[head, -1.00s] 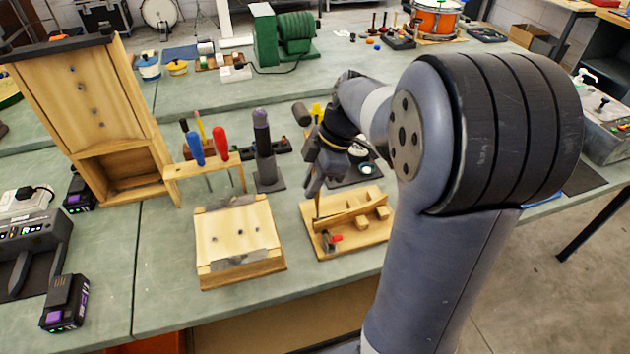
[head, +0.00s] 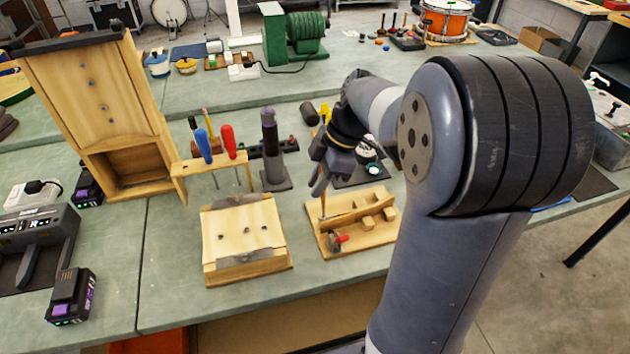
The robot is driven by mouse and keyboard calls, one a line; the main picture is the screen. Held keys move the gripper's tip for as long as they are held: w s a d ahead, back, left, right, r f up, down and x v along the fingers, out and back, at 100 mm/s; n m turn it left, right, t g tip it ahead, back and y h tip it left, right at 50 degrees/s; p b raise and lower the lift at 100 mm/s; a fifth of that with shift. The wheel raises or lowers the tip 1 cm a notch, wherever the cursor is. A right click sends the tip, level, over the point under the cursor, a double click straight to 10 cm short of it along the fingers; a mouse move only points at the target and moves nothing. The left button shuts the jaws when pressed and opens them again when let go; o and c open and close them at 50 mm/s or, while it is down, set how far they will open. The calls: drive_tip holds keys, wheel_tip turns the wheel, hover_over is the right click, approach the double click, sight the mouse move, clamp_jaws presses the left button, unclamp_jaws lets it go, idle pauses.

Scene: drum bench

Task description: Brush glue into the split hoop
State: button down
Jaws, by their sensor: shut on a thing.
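My gripper (head: 322,184) points down over the left part of a wooden fixture board (head: 370,237) in the middle of the bench. It is shut on a thin, light-brown stick, likely the brush (head: 323,201), held roughly upright. Its lower tip is near the left end of a slim wooden strip on the board, likely the split hoop (head: 352,212). I cannot tell whether the tip touches it. Small wooden blocks (head: 368,223) and a red-handled clamp (head: 341,239) are on the board. A white-topped round pot (head: 373,169), perhaps the glue, stands behind on a dark mat, partly hidden by my arm.
A low wooden block with metal plates (head: 245,236) lies left of the board. Behind it stand a rack with blue and red screwdrivers (head: 212,163) and a dark upright tool (head: 270,145). A tall wooden case (head: 105,120) stands left. Bare bench lies before the board.

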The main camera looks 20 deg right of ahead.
drive_tip(key=shift+w+d, duration=0.15)
drive_tip(key=shift+d, duration=0.85)
drive_tip(key=shift+w+d, duration=0.1)
drive_tip(key=shift+d, duration=0.45)
idle(0.4)
drive_tip(key=shift+w+a, duration=0.1)
drive_tip(key=shift+a, duration=0.15)
drive_tip(key=shift+a, duration=0.2)
drive_tip(key=shift+w+a, duration=0.1)
drive_tip(key=shift+a, duration=0.25)
idle(0.4)
drive_tip(key=shift+a+b, duration=0.3)
drive_tip(key=shift+a, duration=0.1)
drive_tip(key=shift+w+a, duration=0.1)
drive_tip(key=shift+a, duration=0.1)
